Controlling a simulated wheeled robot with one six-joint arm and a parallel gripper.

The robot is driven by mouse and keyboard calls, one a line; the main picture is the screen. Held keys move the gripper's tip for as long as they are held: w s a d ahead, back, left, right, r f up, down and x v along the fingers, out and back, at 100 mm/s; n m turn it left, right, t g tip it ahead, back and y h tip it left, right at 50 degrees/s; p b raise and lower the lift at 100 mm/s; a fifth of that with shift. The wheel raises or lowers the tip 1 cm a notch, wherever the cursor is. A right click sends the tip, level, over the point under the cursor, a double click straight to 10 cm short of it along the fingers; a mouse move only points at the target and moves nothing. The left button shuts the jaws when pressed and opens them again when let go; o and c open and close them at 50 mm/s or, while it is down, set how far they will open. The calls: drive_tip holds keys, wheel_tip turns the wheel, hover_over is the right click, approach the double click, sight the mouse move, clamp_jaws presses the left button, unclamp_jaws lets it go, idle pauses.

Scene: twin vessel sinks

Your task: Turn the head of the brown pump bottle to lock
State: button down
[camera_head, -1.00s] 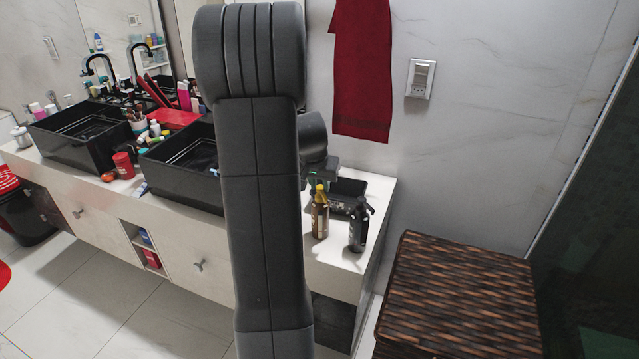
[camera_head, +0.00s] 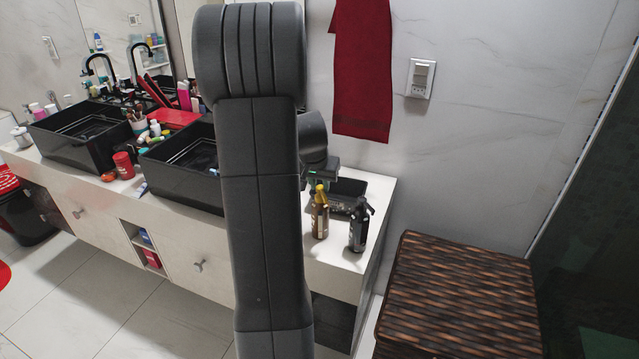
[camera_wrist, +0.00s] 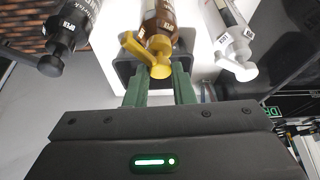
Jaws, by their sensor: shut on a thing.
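The brown pump bottle (camera_head: 319,222) with a yellow pump head (camera_head: 320,190) stands upright at the right end of the white counter. In the wrist view the bottle (camera_wrist: 160,22) is at the top middle, and its yellow head (camera_wrist: 150,58) has its spout pointing to the upper left. My gripper (camera_wrist: 161,84) has its two green fingers on either side of the yellow head, shut on it. In the head view my arm hides most of the gripper.
A black pump bottle (camera_head: 359,227) stands close to the right of the brown one. The wrist view also shows a white pump bottle (camera_wrist: 232,45). A dark tray (camera_head: 349,188) lies behind. A wicker basket (camera_head: 460,290) stands right of the counter.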

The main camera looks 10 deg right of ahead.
idle(0.3)
drive_tip(key=c, duration=1.2)
unclamp_jaws()
drive_tip(key=shift+r, duration=0.1)
drive_tip(key=v, duration=1.3)
drive_tip(key=shift+s+a+r, duration=0.2)
drive_tip(key=shift+s+r, duration=0.05)
drive_tip(key=shift+c, duration=0.5)
